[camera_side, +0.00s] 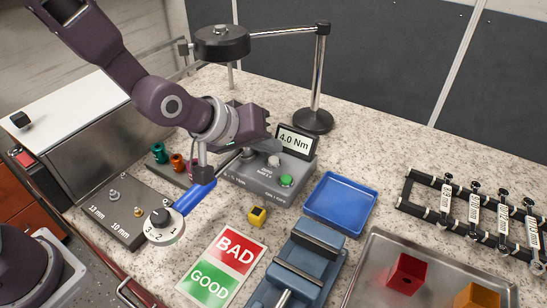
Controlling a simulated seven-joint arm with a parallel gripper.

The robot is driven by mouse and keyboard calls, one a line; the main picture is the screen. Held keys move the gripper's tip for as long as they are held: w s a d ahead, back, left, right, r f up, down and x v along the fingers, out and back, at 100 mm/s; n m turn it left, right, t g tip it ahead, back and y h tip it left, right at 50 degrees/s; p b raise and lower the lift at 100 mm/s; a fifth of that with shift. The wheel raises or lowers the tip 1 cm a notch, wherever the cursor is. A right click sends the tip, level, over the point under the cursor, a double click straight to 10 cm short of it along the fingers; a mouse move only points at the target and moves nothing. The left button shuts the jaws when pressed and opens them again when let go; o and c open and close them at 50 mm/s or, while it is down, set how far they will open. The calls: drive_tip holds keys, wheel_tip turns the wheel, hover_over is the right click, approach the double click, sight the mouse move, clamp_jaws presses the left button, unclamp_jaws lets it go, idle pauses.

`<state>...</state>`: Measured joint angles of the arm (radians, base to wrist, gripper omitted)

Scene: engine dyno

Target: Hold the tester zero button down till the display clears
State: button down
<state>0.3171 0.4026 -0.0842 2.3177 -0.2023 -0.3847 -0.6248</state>
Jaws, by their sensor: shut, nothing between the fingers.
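The grey tester (262,182) stands mid-table. Its tilted display (296,141) reads 4.0 Nm. A pale round button (274,160) and a green button (287,181) sit on its top. The lettering beside them is too small to tell surely which is zero. My gripper (203,174) is shut and empty, left of the tester and over a blue-handled tool (190,202). It looks apart from both buttons. Whether it touches the blue handle I cannot tell. My wrist hides the tester's back left part.
The blue tool's dial end (162,221) lies near a socket board (112,210). A lamp (222,42) hangs behind my arm.

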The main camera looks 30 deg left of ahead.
drive_tip(key=shift+f, duration=0.15)
idle(0.7)
drive_tip(key=shift+f, duration=0.3)
drive_tip(key=shift+s+a+f, duration=0.1)
drive_tip(key=shift+a+f, duration=0.15)
drive_tip(key=shift+f, duration=0.6)
idle(0.4)
drive_tip(key=shift+r, duration=0.1)
idle(0.8)
drive_tip(key=shift+w+a+r, duration=0.15)
drive_tip(key=shift+w+r, duration=0.05)
drive_tip(key=shift+r, duration=1)
drive_tip(key=shift+s+d+r, duration=0.1)
drive_tip(key=shift+r, duration=1.15)
drive_tip(key=shift+d+r, duration=0.1)
drive_tip(key=shift+r, duration=1.1)
drive_tip(key=shift+r, duration=0.1)
